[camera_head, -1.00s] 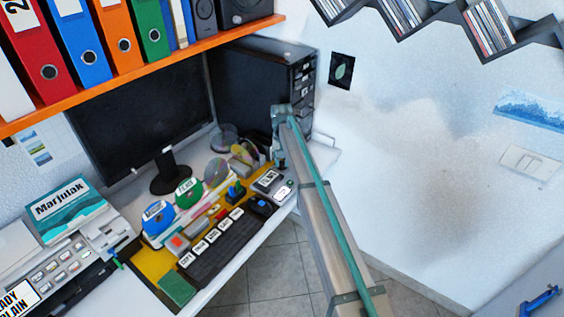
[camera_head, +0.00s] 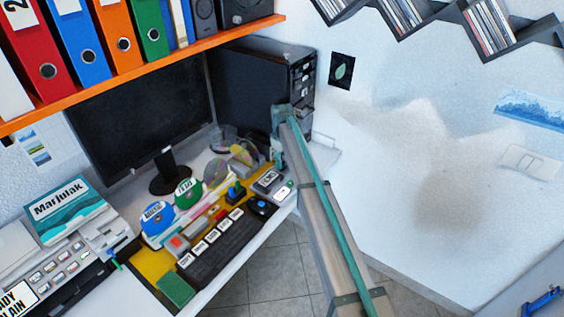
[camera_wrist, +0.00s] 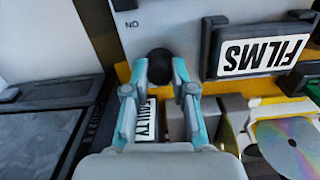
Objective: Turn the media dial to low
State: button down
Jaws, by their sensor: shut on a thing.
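The media dial shows in the wrist view as a black round knob (camera_wrist: 160,64) on a pale panel. My gripper (camera_wrist: 160,76) has its two teal fingers on either side of the knob, closed in on it. Part of the word "NO" is printed on the panel, left of the knob. The knob's pointer, if it has one, cannot be made out. In the head view my gripper is at the far right end of the desk, in front of the black computer tower (camera_head: 262,85); the dial cannot be made out there.
A "FILMS" label (camera_wrist: 264,54) on a dark holder is right of the knob in the wrist view, with a shiny disc (camera_wrist: 289,147) below it. A keyboard (camera_head: 218,249), disc stands and a monitor (camera_head: 140,100) fill the desk. An orange shelf (camera_head: 140,77) of binders hangs above.

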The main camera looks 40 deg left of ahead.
jog(key=shift+n, duration=0.5)
jog(key=c, duration=1)
grip_release()
jog(key=shift+o, duration=0.2)
notch_tip(320, 180, up, 12)
